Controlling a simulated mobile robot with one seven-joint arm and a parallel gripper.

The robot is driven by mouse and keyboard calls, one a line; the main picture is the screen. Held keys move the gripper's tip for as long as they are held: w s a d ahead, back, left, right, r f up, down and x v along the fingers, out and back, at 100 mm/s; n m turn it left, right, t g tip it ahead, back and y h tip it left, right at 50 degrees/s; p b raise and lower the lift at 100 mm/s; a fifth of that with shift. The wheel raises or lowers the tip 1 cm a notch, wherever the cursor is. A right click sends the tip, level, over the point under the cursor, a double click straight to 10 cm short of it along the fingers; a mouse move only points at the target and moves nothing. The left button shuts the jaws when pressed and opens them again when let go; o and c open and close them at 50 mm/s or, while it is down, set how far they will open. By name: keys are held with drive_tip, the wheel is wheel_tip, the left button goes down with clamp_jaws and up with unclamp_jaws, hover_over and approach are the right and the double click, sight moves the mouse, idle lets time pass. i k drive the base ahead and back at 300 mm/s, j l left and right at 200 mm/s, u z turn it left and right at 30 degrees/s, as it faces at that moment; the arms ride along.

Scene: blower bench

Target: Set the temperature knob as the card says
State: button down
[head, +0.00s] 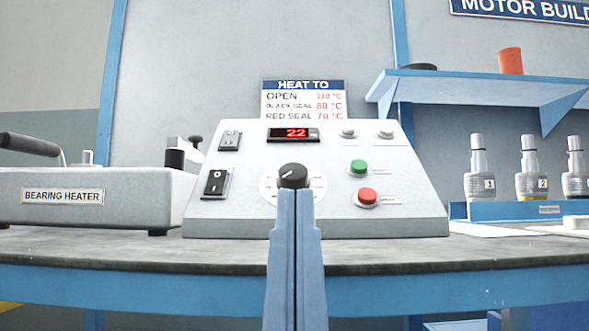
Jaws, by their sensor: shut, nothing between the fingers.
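The temperature knob (292,175) is black and round, on a white dial (317,186) low in the middle of the grey control panel (230,215). Its pale pointer line points to the upper left. My gripper (296,192) is shut and empty, with its blue fingertips in front of the dial's lower part, just below the knob. Whether they touch is not clear. The fingers hide the bottom of the dial. The card (303,99) behind the panel reads "HEAT TO": open 110 °C, black seal 80 °C, red seal 70 °C. The red display (293,134) reads 22.
The panel has a rocker switch (215,183), a green button (358,167) and a red button (367,196). The bearing heater (90,195) stands left. Numbered bottles (530,170) stand in a blue rack at right. A shelf (480,85) hangs above them. The bench front (160,240) is clear.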

sight(294, 175)
drive_tip(key=u, duration=0.9)
drive_tip(key=j+z, duration=0.4)
drive_tip(key=j, duration=0.45)
drive_tip(key=k+l+u, duration=0.15)
drive_tip(key=l, duration=0.25)
drive_tip(key=k+l+u, duration=0.2)
drive_tip(key=l, duration=0.2)
drive_tip(key=k+l+u, duration=0.15)
drive_tip(key=k+l, duration=0.15)
drive_tip(key=l, duration=0.1)
